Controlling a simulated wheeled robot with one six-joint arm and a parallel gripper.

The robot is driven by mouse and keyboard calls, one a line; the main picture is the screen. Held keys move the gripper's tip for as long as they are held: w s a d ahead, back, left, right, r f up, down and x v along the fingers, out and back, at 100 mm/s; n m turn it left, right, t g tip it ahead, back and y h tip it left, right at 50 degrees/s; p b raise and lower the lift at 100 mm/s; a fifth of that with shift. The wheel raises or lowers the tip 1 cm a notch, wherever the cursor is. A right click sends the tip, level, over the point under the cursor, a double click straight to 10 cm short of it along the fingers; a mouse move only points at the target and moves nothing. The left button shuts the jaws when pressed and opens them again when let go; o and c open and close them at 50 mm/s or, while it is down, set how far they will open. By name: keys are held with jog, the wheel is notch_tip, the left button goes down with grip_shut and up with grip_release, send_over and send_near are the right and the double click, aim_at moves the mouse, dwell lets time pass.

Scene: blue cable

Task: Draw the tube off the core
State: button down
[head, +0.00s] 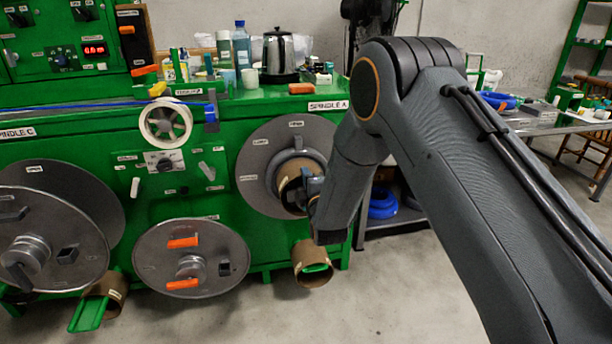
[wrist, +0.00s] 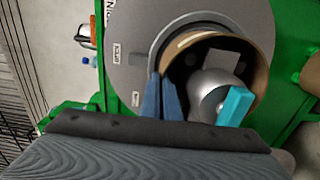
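The brown cardboard tube (head: 286,173) sits around the core on the round grey plate of spindle A. In the wrist view, the tube's open end (wrist: 262,62) faces me, with the silver core (wrist: 208,88) and its teal lever (wrist: 235,106) inside. My gripper (head: 302,190) is at the tube's front end. In the wrist view, my gripper's blue fingers (wrist: 162,84) are close together at the left rim, one outside and one inside, with the tube wall apparently pinched between them. The fingers hide part of that rim.
The grey spindle plate (head: 256,150) stands behind the tube on the green machine. Another brown tube (head: 312,264) hangs on a green peg below. A lower reel (head: 155,255) with orange handles is left. Open floor lies in front.

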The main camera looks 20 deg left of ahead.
jog(key=shift+p+v, duration=0.45)
jog(key=shift+v, duration=0.4)
dwell(1.0)
jog(key=p+v, duration=0.7)
jog(key=v, duration=1)
jog(key=shift+d, duration=0.15)
dwell(1.5)
